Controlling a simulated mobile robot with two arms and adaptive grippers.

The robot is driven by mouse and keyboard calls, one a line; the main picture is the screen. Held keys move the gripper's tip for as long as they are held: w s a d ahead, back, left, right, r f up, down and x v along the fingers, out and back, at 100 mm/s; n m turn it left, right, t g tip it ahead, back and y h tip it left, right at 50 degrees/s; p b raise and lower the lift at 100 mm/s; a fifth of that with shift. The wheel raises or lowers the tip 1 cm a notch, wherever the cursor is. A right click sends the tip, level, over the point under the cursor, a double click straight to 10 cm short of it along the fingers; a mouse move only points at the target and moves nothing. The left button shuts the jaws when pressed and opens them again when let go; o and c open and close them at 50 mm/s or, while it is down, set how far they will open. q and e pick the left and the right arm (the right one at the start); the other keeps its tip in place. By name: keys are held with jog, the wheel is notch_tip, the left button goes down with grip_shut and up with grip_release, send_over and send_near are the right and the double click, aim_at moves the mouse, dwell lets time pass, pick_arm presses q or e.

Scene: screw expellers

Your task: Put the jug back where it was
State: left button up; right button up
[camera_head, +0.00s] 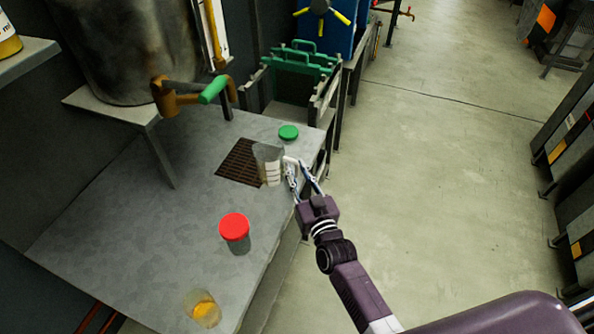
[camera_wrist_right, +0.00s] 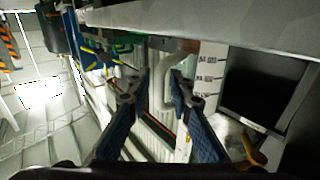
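The jug (camera_head: 268,163), clear grey with pale markings, stands upright at the right part of the dark grate (camera_head: 238,163) on the grey table. Its pale handle (camera_head: 291,162) faces my right gripper (camera_head: 298,172). In the right wrist view, the two blue fingers of my right gripper (camera_wrist_right: 160,80) are apart. The pale curved handle (camera_wrist_right: 178,60) shows between and beyond the fingertips; I cannot tell whether they touch it. The jug's marked side (camera_wrist_right: 208,75) shows to the right. My left gripper is not in view.
A green-handled tap (camera_head: 212,90) on a large metal vessel (camera_head: 120,50) is behind the grate. A green-lidded container (camera_head: 288,132) stands behind the jug. A red-lidded jar (camera_head: 235,228) and a glass with yellow contents (camera_head: 203,309) stand nearer. The table's left part is clear.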

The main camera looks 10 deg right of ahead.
jog(key=shift+r, duration=0.15)
jog(key=s, duration=0.8)
jog(key=s+d, duration=0.1)
jog(key=s, duration=0.3)
jog(key=shift+d, duration=0.1)
